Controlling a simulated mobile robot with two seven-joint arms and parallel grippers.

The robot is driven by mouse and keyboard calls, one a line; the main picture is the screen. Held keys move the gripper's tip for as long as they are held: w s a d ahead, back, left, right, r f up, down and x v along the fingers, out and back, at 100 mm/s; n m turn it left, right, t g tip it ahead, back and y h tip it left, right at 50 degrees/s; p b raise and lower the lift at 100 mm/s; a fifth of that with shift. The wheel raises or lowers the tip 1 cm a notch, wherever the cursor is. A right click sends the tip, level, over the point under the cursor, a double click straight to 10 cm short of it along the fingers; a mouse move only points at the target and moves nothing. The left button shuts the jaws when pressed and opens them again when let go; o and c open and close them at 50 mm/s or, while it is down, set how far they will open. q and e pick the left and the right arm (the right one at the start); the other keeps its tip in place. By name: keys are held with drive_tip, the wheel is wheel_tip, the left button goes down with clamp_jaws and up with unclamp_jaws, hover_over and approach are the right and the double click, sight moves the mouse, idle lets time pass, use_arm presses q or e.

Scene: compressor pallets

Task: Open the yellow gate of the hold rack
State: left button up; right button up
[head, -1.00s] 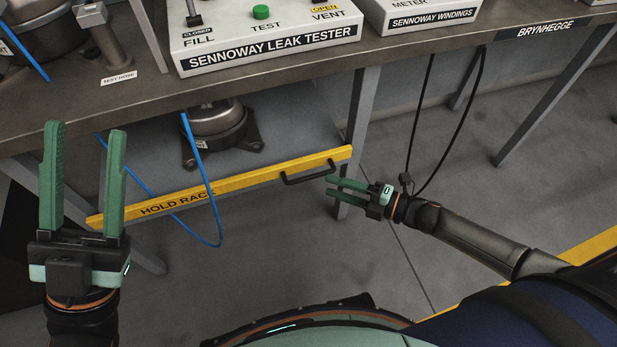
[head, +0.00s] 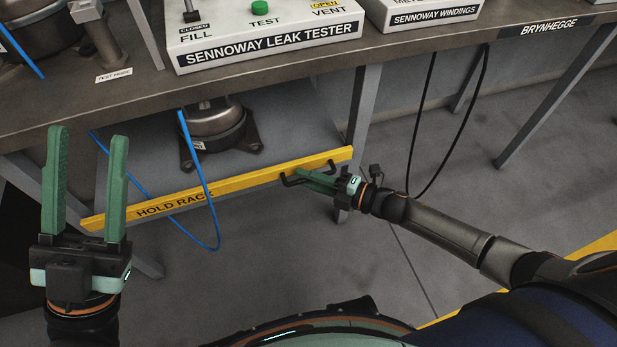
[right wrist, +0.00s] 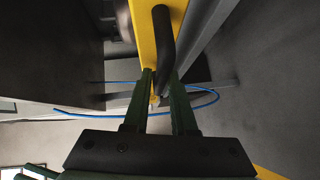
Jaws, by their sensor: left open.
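The yellow gate (head: 245,178) of the hold rack is a long bar lettered HOLD RACK, below the bench in the head view. It spans the front of the lower shelf. Its black handle (head: 291,182) is near its right end. My right gripper (head: 304,174) is at the handle. In the right wrist view the handle (right wrist: 162,40) runs down between the two green fingers (right wrist: 160,98). Whether they grip it or stand apart from it is unclear. My left gripper (head: 88,135) is open and empty, upright at the left, in front of the gate's left end.
A dark compressor (head: 214,122) sits on the shelf behind the gate. A blue hose (head: 205,185) hangs in front of the gate. The bench (head: 120,100) with the leak tester (head: 265,40) is above. A bench leg (head: 362,110) stands by the gate's right end. Black cables hang further right.

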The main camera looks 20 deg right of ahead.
clamp_jaws()
idle(1.0)
